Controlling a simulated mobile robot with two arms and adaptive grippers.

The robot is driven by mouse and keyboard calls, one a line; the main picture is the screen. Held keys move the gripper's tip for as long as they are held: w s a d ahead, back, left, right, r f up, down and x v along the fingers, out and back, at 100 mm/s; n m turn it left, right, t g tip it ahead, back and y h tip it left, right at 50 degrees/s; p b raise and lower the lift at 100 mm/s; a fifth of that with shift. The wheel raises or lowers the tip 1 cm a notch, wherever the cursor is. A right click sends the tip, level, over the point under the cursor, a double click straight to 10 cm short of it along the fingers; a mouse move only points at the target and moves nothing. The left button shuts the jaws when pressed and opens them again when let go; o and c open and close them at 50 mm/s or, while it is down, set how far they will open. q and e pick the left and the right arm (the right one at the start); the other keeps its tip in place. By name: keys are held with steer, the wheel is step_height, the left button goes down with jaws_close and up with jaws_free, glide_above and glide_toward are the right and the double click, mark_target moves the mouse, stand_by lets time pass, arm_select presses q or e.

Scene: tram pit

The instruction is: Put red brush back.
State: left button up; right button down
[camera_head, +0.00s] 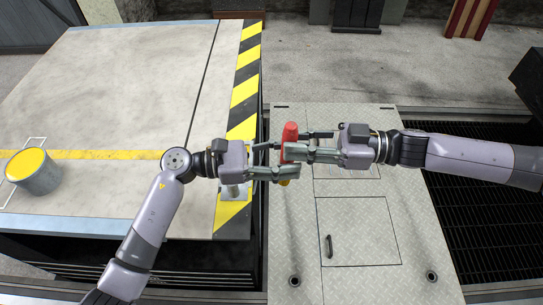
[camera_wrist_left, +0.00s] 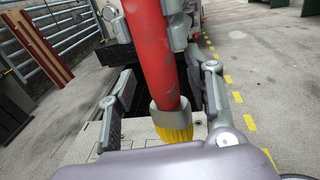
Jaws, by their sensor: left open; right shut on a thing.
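The red brush (camera_head: 290,132) has a red handle, a grey collar and yellow bristles pointing down. My right gripper (camera_head: 294,145) comes in from the right and is shut on its handle. My left gripper (camera_head: 280,160) is open, its fingers at the lower part of the brush. In the left wrist view the brush (camera_wrist_left: 153,60) stands between the left fingers (camera_wrist_left: 163,90), with the bristles low in the middle. Whether the left fingers touch it I cannot tell. The brush is above the floor plates, just right of the platform's striped edge.
A metal bucket (camera_head: 36,178) with a yellow top stands on the platform (camera_head: 110,90) at the left. A small metal piece (camera_head: 234,191) sits at the striped edge, partly under my left gripper. Metal floor plates (camera_head: 357,231) and a dark grate (camera_head: 490,230) lie to the right.

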arm_select(q)
steer(key=shift+c, duration=0.4)
steer(key=shift+w, duration=0.1)
jaws_close()
arm_select(e)
steer(key=c, duration=1.3)
jaws_free()
